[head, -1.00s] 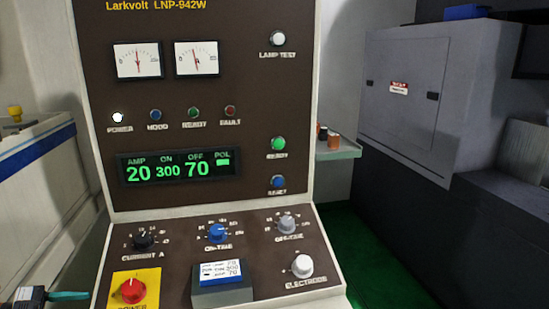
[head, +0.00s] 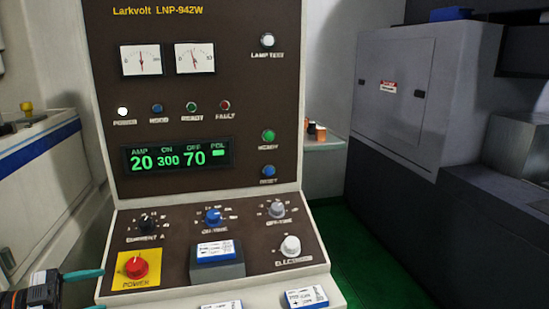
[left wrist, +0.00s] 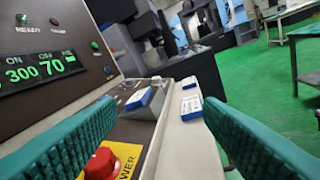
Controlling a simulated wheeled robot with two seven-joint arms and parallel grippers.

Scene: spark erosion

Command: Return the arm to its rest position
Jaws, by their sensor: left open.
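My left gripper (head: 88,291) shows at the lower left of the head view, beside the front-left corner of the control console (head: 120,222). Its two teal fingers are apart, and nothing shows between them. In the left wrist view the open fingers (left wrist: 160,112) reach in from both sides. The red power knob (left wrist: 101,162) on its yellow plate is low behind the left finger there. The same red knob (head: 135,267) is just right of the gripper in the head view. My right gripper is in neither view.
The console's display (head: 177,157) reads 20, 300, 70. Green floor (head: 362,255) is clear between.

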